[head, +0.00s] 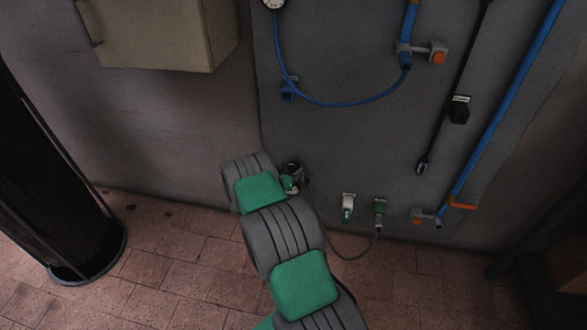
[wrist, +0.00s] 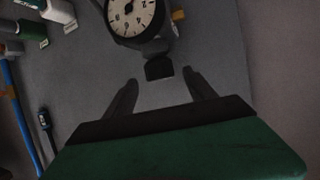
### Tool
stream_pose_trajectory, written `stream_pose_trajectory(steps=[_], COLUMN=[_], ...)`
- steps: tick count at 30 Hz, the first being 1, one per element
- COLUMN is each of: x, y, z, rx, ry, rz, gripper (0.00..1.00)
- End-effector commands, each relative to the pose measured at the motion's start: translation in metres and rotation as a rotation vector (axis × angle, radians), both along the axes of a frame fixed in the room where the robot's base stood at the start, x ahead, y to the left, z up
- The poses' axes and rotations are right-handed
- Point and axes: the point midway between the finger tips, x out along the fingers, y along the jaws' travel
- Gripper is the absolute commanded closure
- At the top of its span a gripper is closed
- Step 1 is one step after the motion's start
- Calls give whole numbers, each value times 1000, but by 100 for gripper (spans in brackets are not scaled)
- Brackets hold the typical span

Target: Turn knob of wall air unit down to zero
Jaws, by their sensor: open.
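In the wrist view, the wall air unit shows a round white dial (wrist: 132,14) with a dark rim, cut off by the top edge. A small black knob (wrist: 160,68) sticks out just below it. My gripper (wrist: 160,77) is open. Its two dark fingertips stand apart to the left and right of the knob, and nothing is held. I cannot tell how deep the knob sits between the fingers, and I see no setting mark on it. In the head view, my arm hides most of the gripper and the unit near the wall panel's lower left.
On the grey panel (head: 330,140) are a white socket (head: 348,203), a green socket (head: 379,208) and a thin dark hose (head: 350,256). A blue pipe (head: 510,90) runs at right. A beige cabinet (head: 160,35) hangs upper left; a dark column (head: 50,190) stands left.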

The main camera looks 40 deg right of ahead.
Motion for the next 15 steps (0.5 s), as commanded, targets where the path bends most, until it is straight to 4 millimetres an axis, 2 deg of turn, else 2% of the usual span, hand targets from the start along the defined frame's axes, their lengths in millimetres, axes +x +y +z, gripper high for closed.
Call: stream_pose_trajectory(steps=[1, 6, 15], x=[2, 12, 14], y=[-10, -28, -31], z=[-6, -14, -14], rx=[-1, 1, 1], ry=[-1, 0, 2], rz=[-4, -1, 2], gripper=[36, 36, 36])
